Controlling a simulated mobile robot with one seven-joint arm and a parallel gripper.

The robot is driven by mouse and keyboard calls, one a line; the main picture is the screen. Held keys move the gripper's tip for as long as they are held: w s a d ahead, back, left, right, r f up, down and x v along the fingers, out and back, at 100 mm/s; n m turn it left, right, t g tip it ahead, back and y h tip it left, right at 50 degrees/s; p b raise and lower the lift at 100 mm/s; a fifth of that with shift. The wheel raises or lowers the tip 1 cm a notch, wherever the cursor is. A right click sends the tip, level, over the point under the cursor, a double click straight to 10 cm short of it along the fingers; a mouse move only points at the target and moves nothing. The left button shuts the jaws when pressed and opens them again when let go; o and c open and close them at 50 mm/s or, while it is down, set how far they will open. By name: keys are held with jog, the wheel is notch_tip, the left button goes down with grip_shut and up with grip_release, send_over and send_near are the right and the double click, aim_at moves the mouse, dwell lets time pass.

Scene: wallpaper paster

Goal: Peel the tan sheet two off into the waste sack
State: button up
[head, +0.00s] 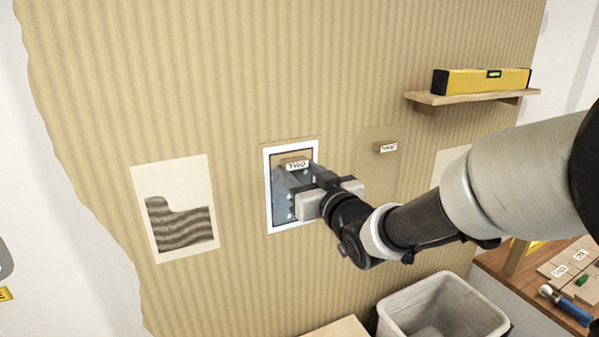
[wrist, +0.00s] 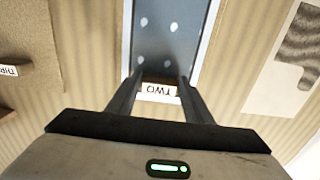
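The tan sheet two is visible as a tan piece with a block tab labelled TWO (head: 295,163), at the top of a white-edged patch on the wall. Below it a grey-blue surface with white dots (head: 280,205) shows. My gripper (head: 296,170) is at the tab, one finger on each side. In the wrist view the fingers (wrist: 160,80) close in on the tab's two sides, the label TWO (wrist: 158,90) upside down between them. The grip looks shut on the tab; how the sheet lies behind is partly hidden. The waste sack appears as a grey lined bin (head: 398,309) below right.
A tan patch with a tab labelled THREE (head: 387,147) is to the right. A shelf (head: 480,98) holds a yellow level (head: 485,81). A cream patch with dark stripes (head: 178,185) is left. A bench (head: 493,262) with tools stands at lower right.

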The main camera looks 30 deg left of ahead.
jog(key=shift+b+v, duration=0.35)
jog(key=shift+v, duration=2.05)
jog(key=shift+s+d, duration=0.1)
jog(key=shift+d, duration=0.05)
jog(key=v, duration=0.7)
dwell(0.5)
